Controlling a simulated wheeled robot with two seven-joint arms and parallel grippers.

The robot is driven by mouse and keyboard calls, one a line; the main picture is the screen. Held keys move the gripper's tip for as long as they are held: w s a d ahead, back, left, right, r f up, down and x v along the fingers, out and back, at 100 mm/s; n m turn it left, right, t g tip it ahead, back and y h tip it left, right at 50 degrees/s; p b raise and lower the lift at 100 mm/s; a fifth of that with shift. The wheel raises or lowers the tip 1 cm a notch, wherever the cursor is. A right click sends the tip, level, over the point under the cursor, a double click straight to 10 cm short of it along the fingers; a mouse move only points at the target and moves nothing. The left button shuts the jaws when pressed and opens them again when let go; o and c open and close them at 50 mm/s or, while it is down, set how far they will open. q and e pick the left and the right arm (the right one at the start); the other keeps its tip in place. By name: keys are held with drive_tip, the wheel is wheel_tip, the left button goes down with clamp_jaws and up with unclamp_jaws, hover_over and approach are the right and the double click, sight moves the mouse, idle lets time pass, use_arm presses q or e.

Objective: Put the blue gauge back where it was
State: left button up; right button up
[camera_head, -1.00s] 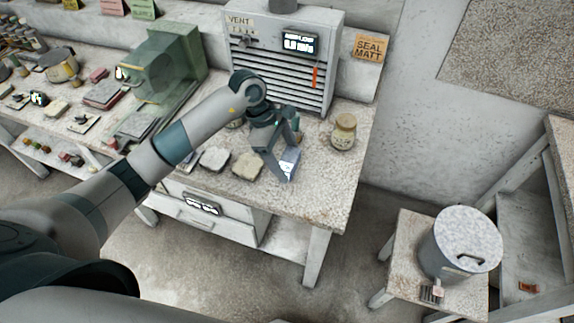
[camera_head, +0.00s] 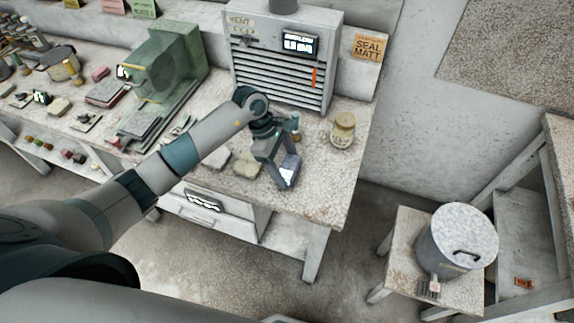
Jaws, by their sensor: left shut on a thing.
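My left gripper (camera_head: 281,176) hangs over the front right part of the workbench (camera_head: 318,190), pointing down. It is shut on the blue gauge (camera_head: 290,169), a small pale blue and white piece that shows between and beside its fingers. The fingers and wrist hide part of it. I cannot tell whether it touches the bench top. My right gripper is not in view.
A lidded jar (camera_head: 342,131) stands right of my left gripper. A pale pad (camera_head: 246,164) lies to its left. A slatted vent box (camera_head: 282,62) stands behind. A grey canister (camera_head: 457,240) stands on a stool at lower right.

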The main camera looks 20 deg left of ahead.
use_arm(q)
drive_tip(key=shift+f, duration=0.15)
drive_tip(key=o, duration=0.9)
drive_tip(key=shift+o, duration=0.2)
drive_tip(key=shift+r, duration=0.2)
drive_tip(key=shift+r, duration=0.1)
drive_tip(key=b+v, duration=0.5)
drive_tip(key=v, duration=0.6)
drive_tip(key=shift+a+r, duration=0.15)
drive_tip(key=shift+r, duration=0.25)
